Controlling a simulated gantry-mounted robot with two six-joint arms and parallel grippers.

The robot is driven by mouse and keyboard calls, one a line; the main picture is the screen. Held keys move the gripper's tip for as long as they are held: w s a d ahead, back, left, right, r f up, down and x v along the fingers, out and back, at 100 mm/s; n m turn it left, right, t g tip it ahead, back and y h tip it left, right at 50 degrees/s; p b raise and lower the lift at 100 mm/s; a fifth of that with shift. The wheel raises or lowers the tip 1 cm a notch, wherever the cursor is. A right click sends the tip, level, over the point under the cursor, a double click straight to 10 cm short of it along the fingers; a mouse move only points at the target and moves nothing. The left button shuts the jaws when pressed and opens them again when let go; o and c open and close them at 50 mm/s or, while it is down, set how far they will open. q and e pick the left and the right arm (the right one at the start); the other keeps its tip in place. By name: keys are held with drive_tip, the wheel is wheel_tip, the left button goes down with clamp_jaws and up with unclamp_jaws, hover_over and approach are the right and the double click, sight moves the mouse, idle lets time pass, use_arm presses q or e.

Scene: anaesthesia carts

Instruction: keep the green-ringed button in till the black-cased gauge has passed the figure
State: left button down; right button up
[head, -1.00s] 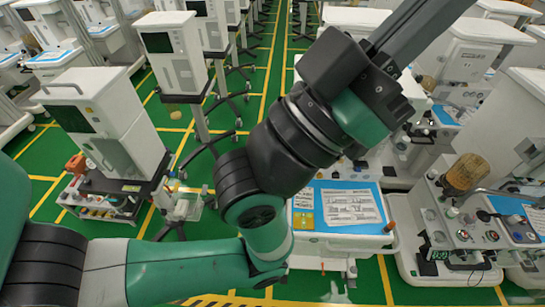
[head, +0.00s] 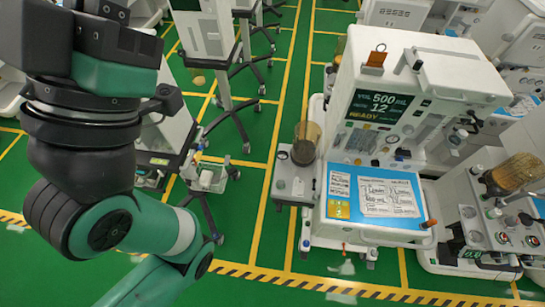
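The anaesthesia cart in the middle right has a dark display (head: 382,106) reading VOL 500 mL, 12 and READY. My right arm and gripper do not show.
A blue mat with printed sheets (head: 398,192) lies on this cart's work shelf. A ribbed amber canister (head: 306,141) stands at its left. Another cart (head: 470,205) is close on the right.

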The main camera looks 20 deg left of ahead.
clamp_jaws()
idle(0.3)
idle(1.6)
